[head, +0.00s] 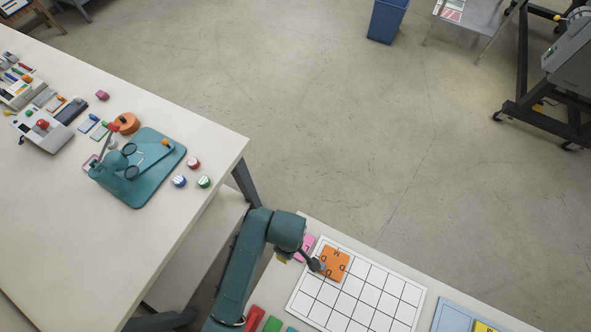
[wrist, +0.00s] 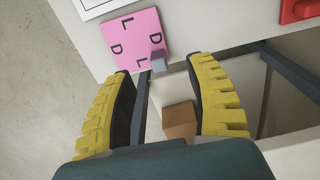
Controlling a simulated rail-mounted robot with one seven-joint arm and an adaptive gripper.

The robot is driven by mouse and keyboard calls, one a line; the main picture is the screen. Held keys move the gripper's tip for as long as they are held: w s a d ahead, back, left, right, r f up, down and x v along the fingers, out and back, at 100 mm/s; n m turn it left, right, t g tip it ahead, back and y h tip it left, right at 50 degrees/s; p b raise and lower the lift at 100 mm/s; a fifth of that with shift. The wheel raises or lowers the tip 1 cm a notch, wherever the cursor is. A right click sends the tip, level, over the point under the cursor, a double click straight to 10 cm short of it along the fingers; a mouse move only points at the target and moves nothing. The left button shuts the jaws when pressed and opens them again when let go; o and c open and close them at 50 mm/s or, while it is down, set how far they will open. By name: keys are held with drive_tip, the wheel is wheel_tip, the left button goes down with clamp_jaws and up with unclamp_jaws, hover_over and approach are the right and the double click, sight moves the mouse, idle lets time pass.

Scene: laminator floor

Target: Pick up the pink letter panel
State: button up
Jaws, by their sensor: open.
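The pink letter panel (wrist: 128,38) lies flat at the table's edge in the wrist view, with dark letters along its sides and a small grey-blue block-shaped tab near its lower right. In the head view the panel (head: 307,241) shows only in part, beside my arm and left of the orange panel. My gripper (wrist: 166,72) is open in the wrist view, its yellow ridged fingers apart and nothing between them. The panel lies beyond the fingertips, ahead and slightly left. Whether the fingertips touch it cannot be told.
An orange letter panel (head: 335,264) lies on the white grid board (head: 372,291). Red (head: 254,319) and green pieces lie near my arm. A yellow panel (head: 484,327) is at lower right. A brown box (wrist: 180,121) sits below the table edge. A long table (head: 205,150) with tools stands left.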

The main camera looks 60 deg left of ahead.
sight(308, 241)
wheel_tip(308, 241, down, 5)
drive_tip(key=shift+a+r+b, duration=0.15)
drive_tip(key=shift+b, duration=0.15)
drive_tip(key=f, duration=0.1)
drive_tip(key=a+f, duration=0.1)
drive_tip(key=f, duration=0.1)
drive_tip(key=f+b, duration=0.1)
drive_tip(key=shift+a+f, duration=0.25)
drive_tip(key=shift+f, duration=0.4)
clamp_jaws()
